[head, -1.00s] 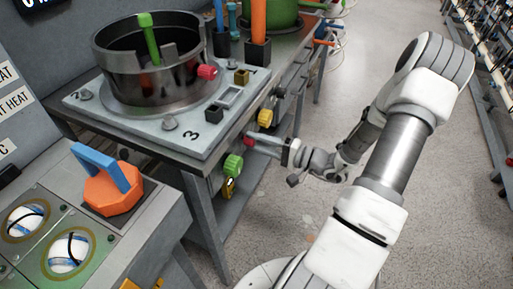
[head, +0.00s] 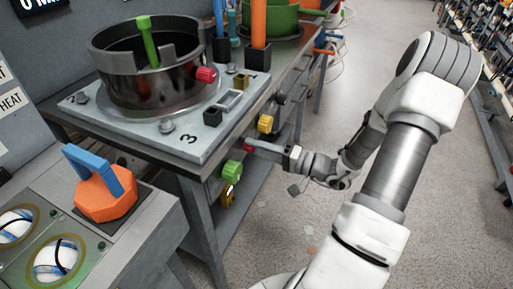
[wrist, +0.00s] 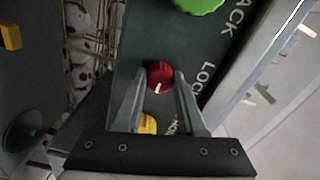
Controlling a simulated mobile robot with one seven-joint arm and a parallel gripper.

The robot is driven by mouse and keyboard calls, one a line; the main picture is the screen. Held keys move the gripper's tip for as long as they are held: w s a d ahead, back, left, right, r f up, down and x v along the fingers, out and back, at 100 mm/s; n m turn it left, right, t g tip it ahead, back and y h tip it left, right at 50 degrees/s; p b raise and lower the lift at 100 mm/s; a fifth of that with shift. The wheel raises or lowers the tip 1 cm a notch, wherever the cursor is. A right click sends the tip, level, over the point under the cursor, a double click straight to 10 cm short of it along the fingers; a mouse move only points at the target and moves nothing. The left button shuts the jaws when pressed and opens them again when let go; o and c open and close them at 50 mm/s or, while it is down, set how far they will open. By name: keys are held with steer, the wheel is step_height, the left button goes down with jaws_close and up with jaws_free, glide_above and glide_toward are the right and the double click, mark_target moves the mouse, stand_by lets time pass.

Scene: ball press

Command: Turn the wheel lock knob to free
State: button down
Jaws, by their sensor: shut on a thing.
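The red knob (wrist: 160,75) sits on the side panel below the ball press, with the word LOCK printed beside it in the wrist view. Its white mark points down and slightly left in that view. My gripper (wrist: 160,84) is shut on this red knob, one finger on each side. In the head view my gripper (head: 256,147) reaches in from the right at the table's front edge. The fingers hide most of the knob there.
A green knob (head: 232,171) and a yellow knob (head: 265,123) flank the red one closely. An orange block with a blue handle (head: 104,195) stands on the bench at left.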

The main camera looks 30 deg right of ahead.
steer(key=c, duration=0.5)
jaws_free()
steer(key=p+v, duration=0.2)
steer(key=v, duration=1.5)
steer(key=shift+s+d+p, duration=0.15)
steer(key=shift+p, duration=0.15)
